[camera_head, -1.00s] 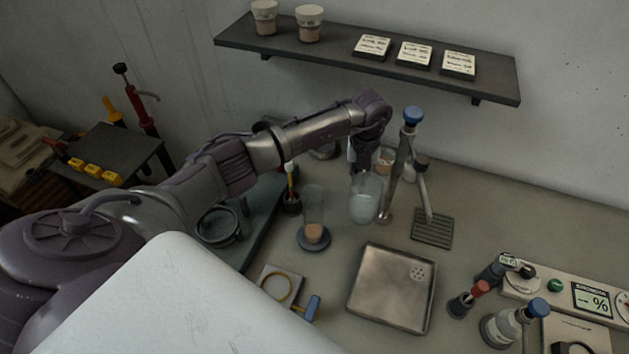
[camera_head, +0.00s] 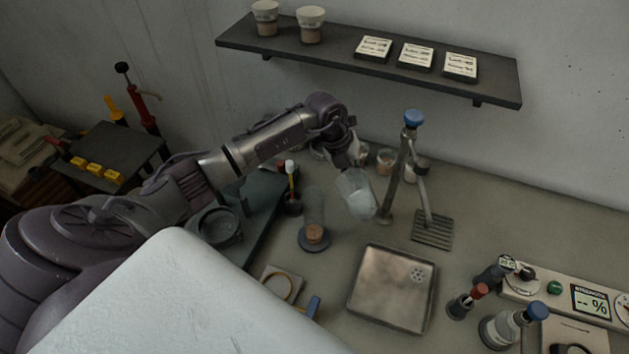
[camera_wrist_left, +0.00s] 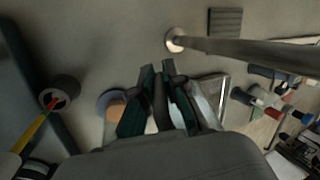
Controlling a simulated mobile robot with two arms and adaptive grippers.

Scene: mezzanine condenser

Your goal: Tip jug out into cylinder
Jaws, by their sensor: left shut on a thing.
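The jug (camera_head: 354,194) is a clear vessel with pale contents. It hangs tilted above the bench, right of the cylinder. My left gripper (camera_head: 357,158) is shut on the jug; in the left wrist view its dark fingers (camera_wrist_left: 165,92) are close together, with pale glassy surface beside them. The cylinder (camera_head: 314,208) is a clear upright tube on a dark round base, with something tan at its bottom. In the left wrist view the tan part (camera_wrist_left: 116,110) shows just left of the fingers. My right gripper is in neither view.
A metal stand with a blue knob (camera_head: 412,118) rises just right of the jug. A shallow metal tray (camera_head: 385,295) lies in front. A holder with a yellow stick (camera_head: 292,200) is left of the cylinder. A shelf (camera_head: 340,62) hangs above.

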